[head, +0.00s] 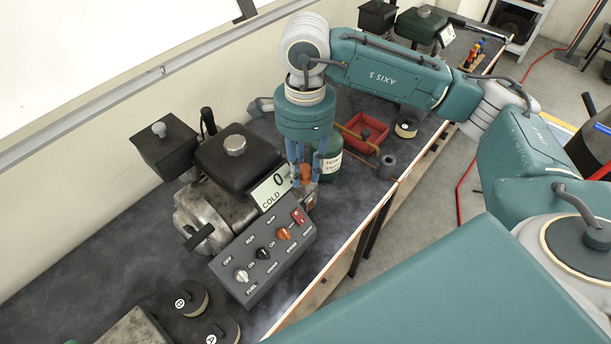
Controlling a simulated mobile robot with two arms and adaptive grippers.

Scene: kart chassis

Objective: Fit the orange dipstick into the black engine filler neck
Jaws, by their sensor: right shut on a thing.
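My right gripper (308,177) points down with its blue fingers at the right side of the near engine. It is shut on a small orange piece (306,171), which I take to be the dipstick's top; the fingers hide most of it. The dipstick's lower end is not visible. The engine (215,205) has a grey metal body and black boxes on top. I cannot make out its black filler neck for certain; the gripper and the display card cover that side. My left gripper is not in view.
A control box (262,262) with knobs stands in front of the engine, beside a "0 COLD" display (271,190). A green bottle (327,160) stands close behind the gripper.

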